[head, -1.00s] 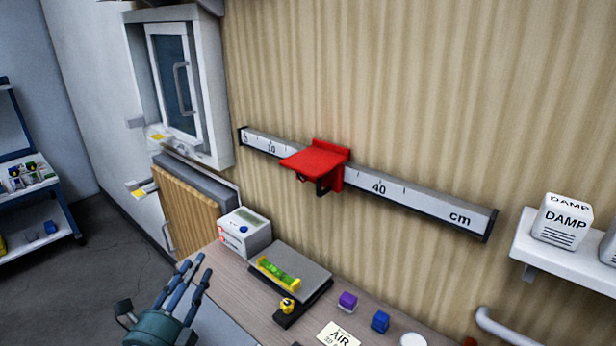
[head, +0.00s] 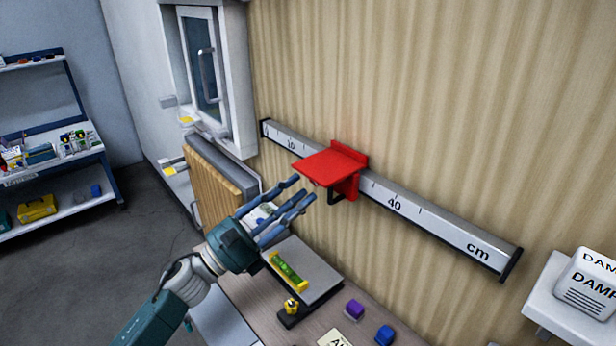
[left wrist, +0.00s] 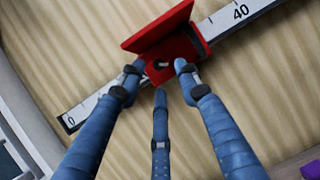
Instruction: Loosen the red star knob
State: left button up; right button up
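A red carriage with a flat shelf (head: 330,166) sits on the ruled wall rail (head: 440,224), left of the 40 mark. A dark hook-shaped part shows beneath its shelf. The carriage also shows in the left wrist view (left wrist: 165,38), with a small dark and pale part at its lower face between my fingertips. I cannot make out a star-shaped knob clearly in either view. My left gripper (head: 303,190) is open and empty, its three fingers spread and pointing at the carriage's underside from the lower left. I cannot tell whether they touch it. My right gripper is out of view.
Below is a bench with a grey plate bearing a yellow-green level (head: 288,272), a yellow knob (head: 291,306), a purple cube (head: 354,308) and a blue cube (head: 385,334).

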aim_at(315, 185)
pick_arm(q)
jog(key=shift+p+x, duration=0.4)
jog(key=shift+x, duration=1.2)
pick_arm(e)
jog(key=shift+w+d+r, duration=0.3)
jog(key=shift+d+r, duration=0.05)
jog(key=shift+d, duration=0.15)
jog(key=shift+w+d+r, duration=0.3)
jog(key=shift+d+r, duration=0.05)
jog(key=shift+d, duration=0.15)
pick_arm(q)
jog(key=shift+c, duration=0.3)
